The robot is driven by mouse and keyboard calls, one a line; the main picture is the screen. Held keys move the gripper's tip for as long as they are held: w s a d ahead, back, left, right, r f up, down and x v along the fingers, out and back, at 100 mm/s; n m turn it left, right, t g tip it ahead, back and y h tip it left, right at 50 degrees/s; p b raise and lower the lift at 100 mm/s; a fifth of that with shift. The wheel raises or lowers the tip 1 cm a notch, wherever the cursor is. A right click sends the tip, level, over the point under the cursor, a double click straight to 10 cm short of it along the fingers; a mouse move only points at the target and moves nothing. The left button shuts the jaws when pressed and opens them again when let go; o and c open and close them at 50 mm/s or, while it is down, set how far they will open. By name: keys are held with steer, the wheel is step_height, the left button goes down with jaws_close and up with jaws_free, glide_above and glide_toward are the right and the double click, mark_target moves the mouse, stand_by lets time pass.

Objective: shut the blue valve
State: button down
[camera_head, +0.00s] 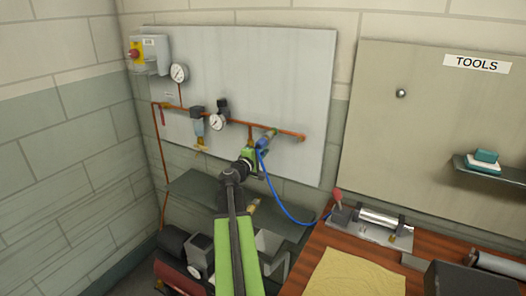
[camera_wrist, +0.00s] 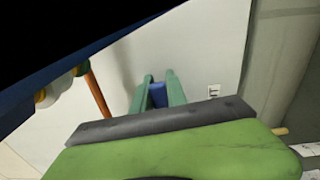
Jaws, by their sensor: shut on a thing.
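The blue valve (camera_head: 269,135) is on a short branch below the right part of the copper pipe on the grey wall board. My gripper (camera_head: 262,143) reaches up to it from below. In the wrist view the two green fingers of my gripper (camera_wrist: 158,93) are closed on the blue valve handle (camera_wrist: 158,96), of which a small blue piece shows between them. The rest of the handle is hidden by the fingers and the green gripper body. I cannot tell the exact angle of the handle.
A blue hose (camera_head: 283,205) hangs from the branch to the red-brown bench (camera_head: 325,240) at the right. A dark shelf (camera_head: 200,190) lies below.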

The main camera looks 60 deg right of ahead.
steer(key=shift+s+d+f+m, duration=0.15)
steer(key=shift+f+m, duration=0.1)
steer(key=shift+m, duration=0.25)
steer(key=c, duration=1.3)
jaws_free()
steer(key=shift+f, duration=0.1)
steer(key=a, duration=1.2)
steer(key=shift+w, duration=0.4)
